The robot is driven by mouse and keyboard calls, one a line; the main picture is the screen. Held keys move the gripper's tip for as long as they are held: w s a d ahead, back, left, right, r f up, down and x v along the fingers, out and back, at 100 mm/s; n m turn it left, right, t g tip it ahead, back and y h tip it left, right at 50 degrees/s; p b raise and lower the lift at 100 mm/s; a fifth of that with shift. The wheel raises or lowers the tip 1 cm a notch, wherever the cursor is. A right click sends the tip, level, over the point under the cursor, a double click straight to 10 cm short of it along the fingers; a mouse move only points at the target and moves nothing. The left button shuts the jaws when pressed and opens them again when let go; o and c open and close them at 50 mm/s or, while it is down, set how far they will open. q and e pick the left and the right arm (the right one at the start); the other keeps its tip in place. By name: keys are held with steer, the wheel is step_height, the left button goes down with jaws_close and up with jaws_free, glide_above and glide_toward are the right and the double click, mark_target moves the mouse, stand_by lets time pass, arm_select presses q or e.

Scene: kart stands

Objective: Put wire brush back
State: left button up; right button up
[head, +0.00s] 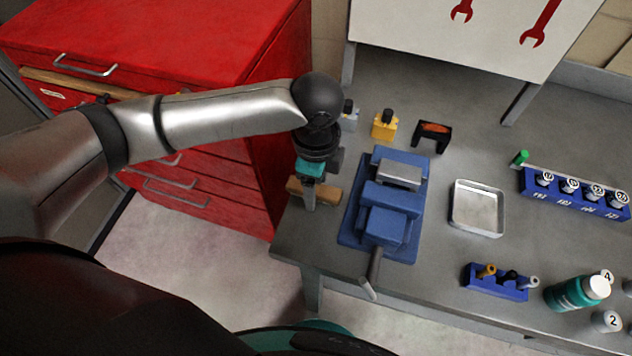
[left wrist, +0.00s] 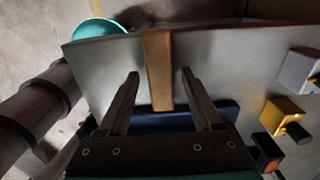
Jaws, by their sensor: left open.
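A wooden bar, which looks like the wire brush (head: 329,194), lies at the left end of the grey workbench, beside the blue vice (head: 392,208). Its bristles cannot be made out. My left gripper (head: 310,203) is open over it and partly hides it in the head view. In the left wrist view, the wooden bar (left wrist: 158,60) runs between the two spread fingers of the left gripper (left wrist: 160,75), with a gap on each side. My right gripper is not in view.
Behind the vice stand a yellow block (head: 384,127) and a black holder with orange inside (head: 433,132). A metal tray (head: 478,215), a blue socket rail (head: 570,196), a small blue rack (head: 500,287) and a teal bottle (head: 570,295) are to the right. A red cabinet (head: 170,40) stands left.

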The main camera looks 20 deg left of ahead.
arm_select(q)
steer(key=shift+r, duration=0.1)
step_height(320, 180, up, 12)
steer(key=p, duration=0.2)
steer(key=shift+p, duration=0.4)
